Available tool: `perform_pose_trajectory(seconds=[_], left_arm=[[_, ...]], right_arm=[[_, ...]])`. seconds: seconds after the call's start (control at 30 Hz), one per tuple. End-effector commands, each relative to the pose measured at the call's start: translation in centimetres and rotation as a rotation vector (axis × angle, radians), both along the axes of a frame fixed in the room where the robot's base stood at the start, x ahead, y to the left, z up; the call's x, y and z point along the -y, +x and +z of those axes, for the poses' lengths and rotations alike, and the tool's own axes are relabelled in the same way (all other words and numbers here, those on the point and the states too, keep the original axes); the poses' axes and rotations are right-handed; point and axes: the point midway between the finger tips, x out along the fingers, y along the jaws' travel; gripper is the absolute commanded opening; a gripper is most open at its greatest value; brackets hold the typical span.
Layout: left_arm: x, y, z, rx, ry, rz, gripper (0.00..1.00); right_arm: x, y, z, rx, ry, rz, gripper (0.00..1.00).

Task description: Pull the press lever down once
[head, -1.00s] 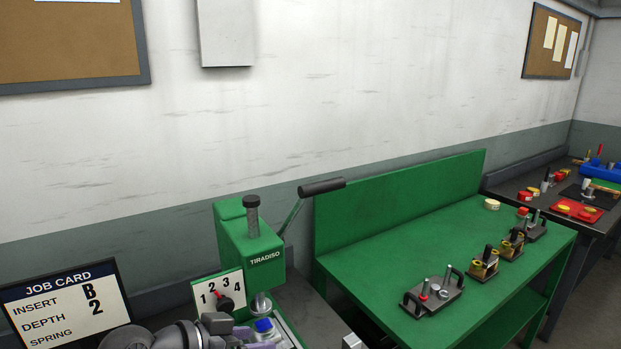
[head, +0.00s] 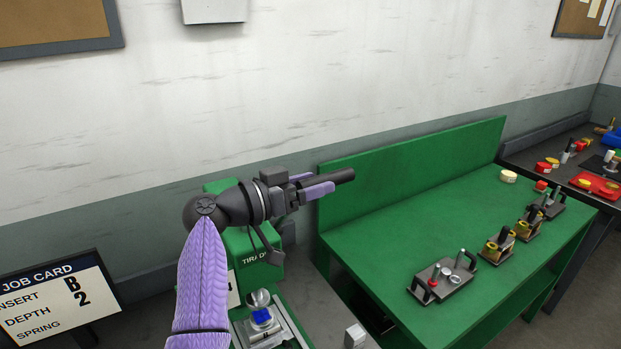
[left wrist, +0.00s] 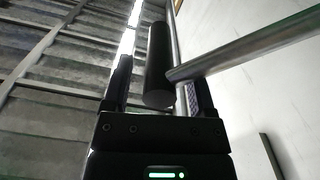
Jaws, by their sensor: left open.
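The green press (head: 268,243) stands left of the bench, partly hidden behind my left arm. Its lever is raised, with the black handle (head: 342,176) up and to the right of the press head. My left gripper (head: 316,184) is at the handle, with its fingers open on either side of it. In the left wrist view the black handle (left wrist: 159,65) lies between the two fingers (left wrist: 155,90), and the metal lever rod (left wrist: 245,52) runs off to the right. I cannot tell whether a finger touches the handle. A blue piece (head: 262,316) sits in the press bed. My right gripper is out of view.
A green bench (head: 400,200) stands to the right, with several small fixtures such as a grey tray (head: 444,280) along its front. A job card (head: 60,300) reading B and 2 stands at lower left. A wall box (head: 213,10) hangs above.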

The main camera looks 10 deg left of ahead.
Motion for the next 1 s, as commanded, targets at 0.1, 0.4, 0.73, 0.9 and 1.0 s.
perform_pose_trajectory(seconds=[0.1, 0.4, 0.73, 0.9, 1.0], left_arm=[[0.02, 0.02, -0.05, 0.000, 0.000, 0.000, 0.73], [0.00, 0.00, -0.05, 0.000, 0.000, 0.000, 0.26], [0.00, -0.01, -0.05, -0.001, -0.001, 0.000, 0.00], [0.00, -0.03, -0.13, 0.000, 0.000, 0.000, 0.00], [0.09, -0.15, -0.51, 0.010, 0.007, 0.000, 0.00]], right_arm=[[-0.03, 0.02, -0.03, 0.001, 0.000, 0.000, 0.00], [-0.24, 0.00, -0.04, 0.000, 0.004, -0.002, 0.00], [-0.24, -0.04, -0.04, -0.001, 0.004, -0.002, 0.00], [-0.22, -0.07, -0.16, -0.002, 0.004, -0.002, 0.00], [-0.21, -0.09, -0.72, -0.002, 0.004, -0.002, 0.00]])
